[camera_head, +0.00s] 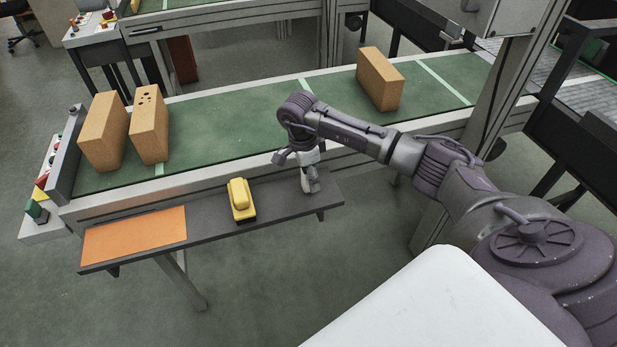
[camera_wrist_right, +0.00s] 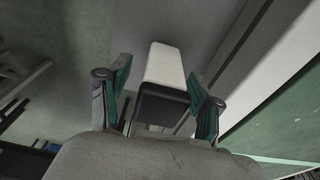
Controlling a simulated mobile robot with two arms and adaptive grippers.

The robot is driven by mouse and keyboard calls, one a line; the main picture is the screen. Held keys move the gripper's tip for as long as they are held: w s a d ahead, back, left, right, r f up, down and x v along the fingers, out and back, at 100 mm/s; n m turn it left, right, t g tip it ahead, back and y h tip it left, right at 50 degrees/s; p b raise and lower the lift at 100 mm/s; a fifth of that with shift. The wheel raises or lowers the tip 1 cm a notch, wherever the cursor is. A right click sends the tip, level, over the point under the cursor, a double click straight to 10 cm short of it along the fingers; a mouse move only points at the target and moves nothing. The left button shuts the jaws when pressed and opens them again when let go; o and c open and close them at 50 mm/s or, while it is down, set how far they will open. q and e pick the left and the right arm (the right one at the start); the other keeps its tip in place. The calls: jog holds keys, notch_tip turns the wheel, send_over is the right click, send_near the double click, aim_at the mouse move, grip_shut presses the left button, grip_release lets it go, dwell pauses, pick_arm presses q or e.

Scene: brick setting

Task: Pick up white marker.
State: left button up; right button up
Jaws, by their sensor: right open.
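The white marker (camera_wrist_right: 165,64), a blocky white body with a black end, lies on the grey shelf in the right wrist view. It sits between the two green-padded fingers of my right gripper (camera_wrist_right: 160,80), with a gap visible on each side. The fingers are open. In the head view my right gripper (camera_head: 311,184) points down over the right part of the shelf, and the marker there is mostly hidden or too small to make out. My left gripper is not in view.
The narrow grey shelf (camera_head: 272,213) also holds a yellow object (camera_head: 240,197) and an orange sheet (camera_head: 135,236). Behind it, a green conveyor (camera_head: 231,127) carries bricks (camera_head: 102,131) at left and one brick (camera_head: 380,78) farther right. Part of the shelf between gripper and yellow object is clear.

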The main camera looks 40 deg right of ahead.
jog(key=shift+c, duration=0.2)
grip_shut()
jog(key=shift+r, duration=0.15)
notch_tip(320, 180, up, 4)
jog(key=shift+w+b, duration=0.1)
jog(key=shift+b, duration=0.6)
jog(key=s+d+r+b, duration=0.2)
jog(key=s+d+r, duration=0.3)
jog(key=s, duration=0.5)
jog(key=shift+s+d+r, duration=0.15)
jog(key=shift+s+r, duration=0.15)
jog(key=shift+r, duration=0.6)
